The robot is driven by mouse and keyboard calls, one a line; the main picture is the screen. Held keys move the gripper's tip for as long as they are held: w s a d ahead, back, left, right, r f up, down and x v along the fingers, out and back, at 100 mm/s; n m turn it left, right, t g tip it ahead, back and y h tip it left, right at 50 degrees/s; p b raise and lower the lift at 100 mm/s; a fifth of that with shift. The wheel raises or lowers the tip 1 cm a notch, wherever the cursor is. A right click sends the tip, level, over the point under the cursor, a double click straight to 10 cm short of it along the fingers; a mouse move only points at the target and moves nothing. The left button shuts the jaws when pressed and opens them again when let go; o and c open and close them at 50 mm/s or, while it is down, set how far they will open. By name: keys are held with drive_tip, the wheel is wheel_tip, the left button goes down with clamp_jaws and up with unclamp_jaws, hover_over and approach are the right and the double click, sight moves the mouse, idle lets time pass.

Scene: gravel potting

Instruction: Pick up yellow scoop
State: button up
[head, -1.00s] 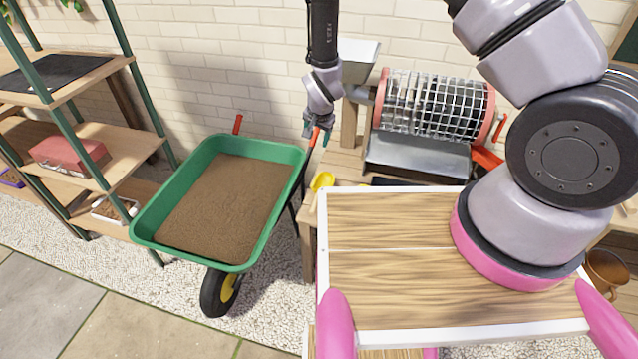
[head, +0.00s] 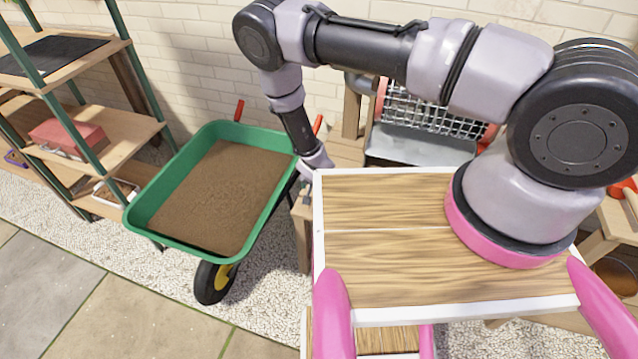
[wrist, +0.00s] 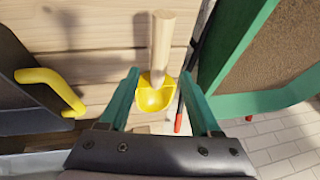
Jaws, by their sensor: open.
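The yellow scoop (wrist: 155,97) with its pale wooden handle lies on the wooden table, seen in the wrist view. Its handle points to the top of the picture. My gripper (wrist: 159,78) is open, its green fingers on either side of the scoop, with gaps left between them and it. I cannot tell how high the fingers are above the table. In the head view the scoop is hidden behind my arm, and my wrist is low at the table's left end.
The green wheelbarrow (head: 134,212) full of soil stands left of the table; its rim also shows in the wrist view (wrist: 228,70). A dark object with a yellow handle (wrist: 50,82) is left of the scoop. A wire drum sieve (head: 400,112) stands behind my arm.

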drive_tip(key=x, duration=0.5)
drive_tip(key=shift+w+d, duration=0.15)
drive_tip(key=shift+c, duration=0.3)
clamp_jaws()
idle(1.0)
